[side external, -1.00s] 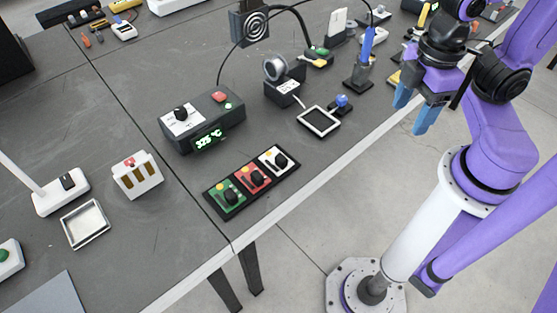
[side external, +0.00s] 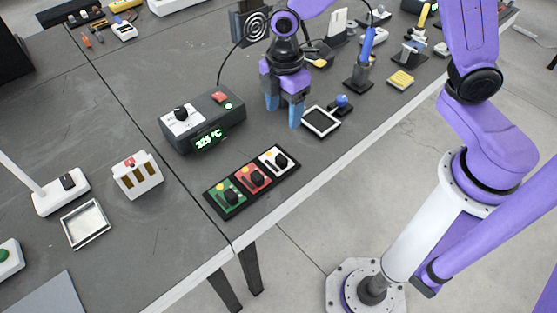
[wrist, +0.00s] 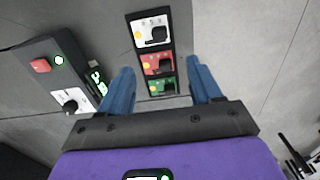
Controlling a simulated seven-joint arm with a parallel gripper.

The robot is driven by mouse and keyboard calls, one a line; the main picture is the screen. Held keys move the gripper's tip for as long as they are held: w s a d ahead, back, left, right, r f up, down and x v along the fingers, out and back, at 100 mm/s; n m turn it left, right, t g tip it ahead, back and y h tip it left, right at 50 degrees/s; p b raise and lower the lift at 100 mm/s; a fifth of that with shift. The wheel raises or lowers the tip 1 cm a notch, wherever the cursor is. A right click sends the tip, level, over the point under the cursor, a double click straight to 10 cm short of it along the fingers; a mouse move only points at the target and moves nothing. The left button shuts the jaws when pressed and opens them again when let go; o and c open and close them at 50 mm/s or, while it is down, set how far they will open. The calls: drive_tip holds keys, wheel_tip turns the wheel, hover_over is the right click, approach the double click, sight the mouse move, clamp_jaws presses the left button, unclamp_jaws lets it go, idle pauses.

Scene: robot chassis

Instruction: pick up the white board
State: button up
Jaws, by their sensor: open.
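The white board (side external: 268,155) with a black knob lies in the far right end of a black holder (side external: 212,198) on the dark table. The red board (side external: 247,172) is beside it, then the green board (side external: 221,190). In the wrist view the white board (wrist: 150,24) is at the top centre, beyond my fingertips. My gripper (side external: 283,111) is open and empty, above the table and up-picture of the white board in the side view. In the wrist view my gripper's (wrist: 161,68) two blue fingers sit either side of the row, around the red and green boards.
A dark control box (side external: 193,130) with a lit display stands left of my gripper. A white-rimmed frame (side external: 321,121) and a blue-knobbed part (side external: 341,102) are just right. A yellow block (side external: 401,78) lies further right. The table's front edge runs near the holder.

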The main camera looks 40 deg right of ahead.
hover_over(282, 158)
drive_tip(key=f, duration=1)
drive_tip(key=shift+d, duration=0.25)
drive_tip(key=shift+w+a+f, duration=0.1)
drive_tip(key=shift+f, duration=1.5)
drive_tip(key=shift+a+f, duration=0.1)
drive_tip(key=shift+f, duration=1.5)
drive_tip(key=c, duration=1.1)
